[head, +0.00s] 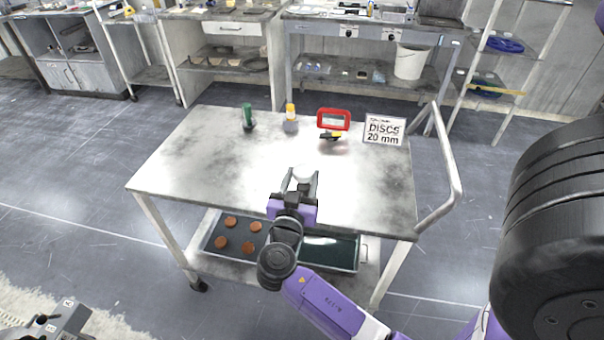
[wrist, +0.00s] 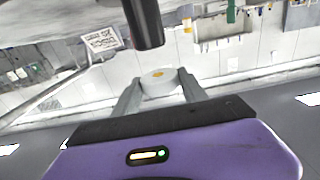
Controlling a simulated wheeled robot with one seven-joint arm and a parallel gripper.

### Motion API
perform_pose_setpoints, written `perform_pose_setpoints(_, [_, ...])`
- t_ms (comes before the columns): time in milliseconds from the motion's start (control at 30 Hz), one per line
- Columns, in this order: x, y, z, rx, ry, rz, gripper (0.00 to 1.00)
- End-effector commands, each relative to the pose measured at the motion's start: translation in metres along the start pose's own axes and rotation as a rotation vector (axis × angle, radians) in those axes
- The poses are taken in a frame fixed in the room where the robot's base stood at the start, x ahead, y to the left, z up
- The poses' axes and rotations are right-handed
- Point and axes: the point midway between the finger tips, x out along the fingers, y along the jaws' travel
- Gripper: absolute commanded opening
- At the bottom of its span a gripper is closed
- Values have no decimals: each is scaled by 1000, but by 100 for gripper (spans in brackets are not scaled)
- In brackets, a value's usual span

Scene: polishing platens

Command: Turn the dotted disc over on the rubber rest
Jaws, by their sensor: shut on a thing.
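The disc (head: 304,173) is a pale, round piece between my gripper's fingertips (head: 302,183), above the near middle of the steel table. In the wrist view the disc (wrist: 158,84) sits between both fingers (wrist: 160,92), and an orange-yellow dot shows on the face in view. My gripper is shut on it. A dark cylinder (wrist: 146,22) stands just beyond the disc in the wrist view; I cannot tell whether it is the rubber rest. In the head view I cannot make out the rest for certain.
On the steel table (head: 190,165) stand a green bottle (head: 247,115), a yellow-topped bottle (head: 291,118), a red-framed item (head: 334,119) and a disc sign (head: 384,129). The table's left side is clear.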

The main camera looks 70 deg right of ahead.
Motion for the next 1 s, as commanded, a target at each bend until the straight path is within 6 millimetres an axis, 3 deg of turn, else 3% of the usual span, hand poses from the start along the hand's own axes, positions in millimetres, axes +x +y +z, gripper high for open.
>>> perform_pose_setpoints(400, [0, 0, 28, 1, 1, 0, 12])
perform_pose_setpoints(967, [0, 0, 33, 0, 1, 0, 12])
perform_pose_setpoints(1000, [0, 0, 33, 0, 1, 0, 52])
